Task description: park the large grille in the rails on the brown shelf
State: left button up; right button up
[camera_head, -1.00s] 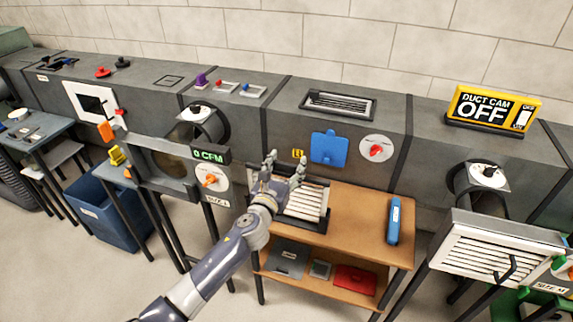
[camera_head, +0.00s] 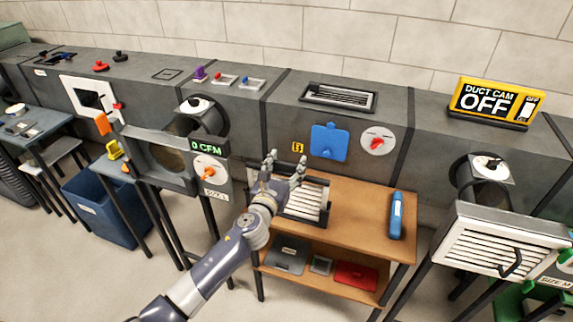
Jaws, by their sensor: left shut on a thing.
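A white slatted large grille (camera_head: 311,203) sits at the left end of the brown shelf's top board (camera_head: 352,212), within dark rails (camera_head: 300,219). My left gripper (camera_head: 284,165) is over the grille's back left part and shut on it. The hand and forearm hide the grille's left side and the exact grip point. I cannot tell whether the grille is fully seated in the rails. My right gripper is not in view.
A blue bar-shaped object (camera_head: 396,216) lies on the shelf's right side. Grey and red flat items (camera_head: 355,276) lie on the lower board. Another white grille (camera_head: 500,247) is at the right duct opening. The shelf top's middle is clear.

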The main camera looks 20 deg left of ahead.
pick_arm(q)
jog(key=o, duration=1.4)
jog(key=s, duration=1.2)
jog(key=s+a+f+n+g, duration=0.25)
jog(key=s+f+n, duration=0.2)
jog(key=f, duration=0.75)
jog(key=s+a+f+n+g+y, duration=0.1)
jog(key=s+f+n+g, duration=0.4)
jog(key=f, duration=0.8)
jog(key=s+a+f+n+g, duration=0.2)
jog(key=s+f+n, duration=0.2)
jog(key=f+n, duration=0.55)
jog(key=s+f+n+g, duration=0.2)
jog(key=s+f+n, duration=0.3)
jog(key=s, duration=0.6)
jog(key=s+d+f+n+g, duration=0.1)
jog(key=s+f+n+g, duration=0.2)
jog(key=s+f, duration=0.6)
jog(key=s+d+f+n+g, duration=0.1)
jog(key=s+f+n, duration=0.6)
jog(key=s, duration=0.8)
jog(key=shift+f+g, duration=0.2)
jog(key=shift+g, duration=0.55)
